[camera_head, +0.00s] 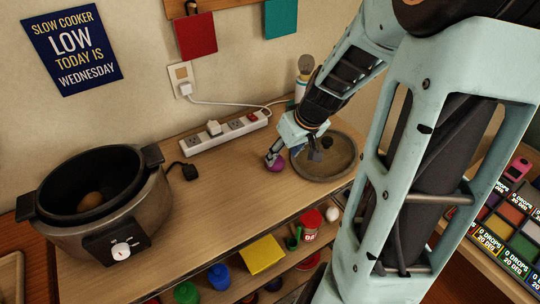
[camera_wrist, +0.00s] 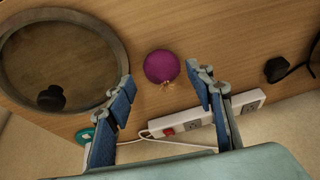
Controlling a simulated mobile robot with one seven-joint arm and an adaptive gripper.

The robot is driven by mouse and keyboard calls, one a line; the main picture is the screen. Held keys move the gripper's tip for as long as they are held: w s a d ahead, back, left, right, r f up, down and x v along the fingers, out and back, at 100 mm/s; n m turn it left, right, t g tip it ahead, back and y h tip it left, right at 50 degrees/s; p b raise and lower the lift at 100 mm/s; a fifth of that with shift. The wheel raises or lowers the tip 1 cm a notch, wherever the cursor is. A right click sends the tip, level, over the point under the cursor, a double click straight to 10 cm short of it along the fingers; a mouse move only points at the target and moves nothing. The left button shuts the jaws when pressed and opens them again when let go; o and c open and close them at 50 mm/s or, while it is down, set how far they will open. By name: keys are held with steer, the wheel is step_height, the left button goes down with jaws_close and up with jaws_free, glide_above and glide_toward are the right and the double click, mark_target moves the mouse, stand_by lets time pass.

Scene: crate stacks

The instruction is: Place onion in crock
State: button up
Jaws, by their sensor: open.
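The onion (camera_head: 276,163) is small, round and purple and rests on the wooden counter, left of a round tray. It also shows in the wrist view (camera_wrist: 161,66), just beyond and between my fingertips. My gripper (camera_head: 288,156) is open above and beside the onion, with nothing between its fingers; its blue finger pads show in the wrist view (camera_wrist: 163,88). The crock (camera_head: 130,170) is a dark slow cooker at the left of the counter, with no lid on it. A brown round thing (camera_head: 92,202) lies inside it.
A round tray (camera_head: 352,158) with a dark knob lies right of the onion. A white power strip (camera_head: 226,132) runs along the back, with a black plug (camera_head: 190,172) near the crock. The counter between onion and crock is mostly clear. A shelf with coloured jars sits below.

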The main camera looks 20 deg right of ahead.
steer(key=shift+w+x, duration=0.2)
steer(key=shift+x, duration=1.35)
steer(key=shift+w+x, duration=0.2)
steer(key=shift+x, duration=1.35)
steer(key=shift+a+r, duration=0.1)
steer(key=shift+r, duration=0.1)
steer(key=shift+c, duration=0.5)
steer(key=c, duration=1)
steer(key=shift+r, duration=0.1)
